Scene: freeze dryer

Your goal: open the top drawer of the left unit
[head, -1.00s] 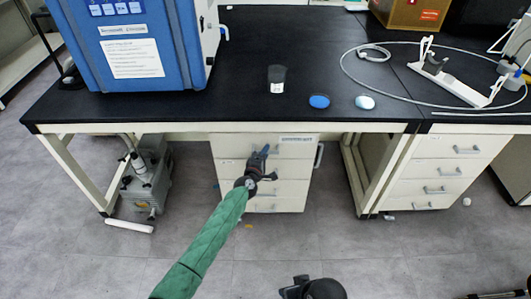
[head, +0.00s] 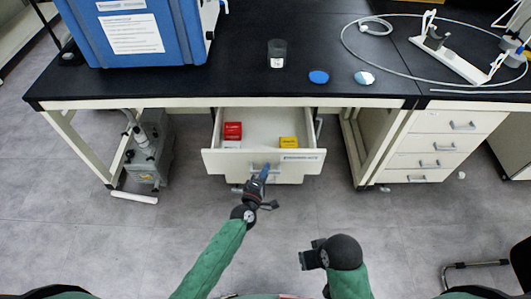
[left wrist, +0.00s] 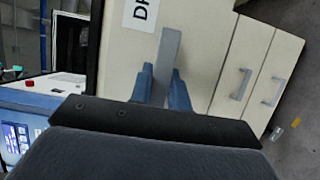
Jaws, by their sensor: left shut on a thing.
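The left unit is a white drawer unit under the black bench. Its top drawer (head: 225,162) is pulled well out toward me, and its inside shows. My left gripper (head: 262,175) is at the drawer front, shut on the grey handle (left wrist: 169,55). In the left wrist view its blue fingers (left wrist: 163,88) lie on both sides of the handle, beside a white label. The lower drawers, with their own handles (left wrist: 240,84), look shut. My right gripper (head: 308,255) is low and apart from the unit; I cannot tell whether it is open.
Red boxes (head: 233,130) and a yellow box (head: 288,142) lie in the drawer. A second drawer unit (head: 440,140) stands at the right. A blue machine (head: 135,35) and a dark beaker (head: 277,52) stand on the bench (head: 240,85). The floor before the drawer is clear.

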